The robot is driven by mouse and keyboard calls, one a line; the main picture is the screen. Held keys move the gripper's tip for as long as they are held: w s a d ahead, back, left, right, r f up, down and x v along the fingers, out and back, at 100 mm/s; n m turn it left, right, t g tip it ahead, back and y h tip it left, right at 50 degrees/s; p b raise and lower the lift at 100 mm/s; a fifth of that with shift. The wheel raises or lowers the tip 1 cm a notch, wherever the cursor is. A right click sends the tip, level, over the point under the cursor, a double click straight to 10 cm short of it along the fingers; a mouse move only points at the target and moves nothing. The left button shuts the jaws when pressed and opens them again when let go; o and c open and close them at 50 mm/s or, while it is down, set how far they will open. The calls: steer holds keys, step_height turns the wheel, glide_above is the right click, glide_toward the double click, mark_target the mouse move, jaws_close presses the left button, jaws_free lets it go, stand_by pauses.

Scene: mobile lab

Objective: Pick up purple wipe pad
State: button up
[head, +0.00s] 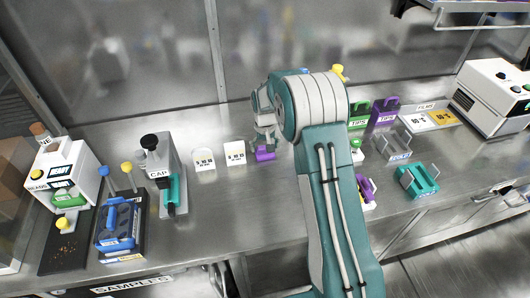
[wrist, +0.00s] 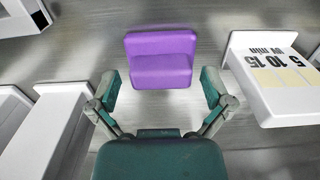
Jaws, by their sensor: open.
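The purple wipe pad (head: 265,153) lies on the steel bench, just right of two small white labelled stands. In the wrist view the purple pad (wrist: 161,60) shows as a stepped block at the upper middle. My gripper (head: 264,140) is directly above it in the head view. In the wrist view my gripper (wrist: 163,88) is open, its two fingers spread to the left and right below the pad. The pad is between the fingers' lines and not held. Whether a finger touches it I cannot tell.
A white stand marked "5 10 15 min" (wrist: 272,75) is close to the right finger, and a white block (wrist: 45,130) is close to the left. On the bench are a CAP device (head: 160,172), purple holder (head: 384,112), and teal rack (head: 418,180).

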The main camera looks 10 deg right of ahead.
steer(key=shift+f, duration=0.95)
steer(key=shift+a, duration=0.1)
steer(key=c, duration=0.7)
steer(key=shift+r, duration=0.1)
steer(key=shift+r, duration=0.25)
steer(key=r, duration=0.3)
steer(key=shift+s+a+r, duration=0.15)
steer(key=shift+s+a, duration=0.05)
steer(key=s+a+r, duration=0.4)
steer(key=s, duration=0.1)
steer(key=s+a+r, duration=0.5)
steer(key=shift+o, duration=0.3)
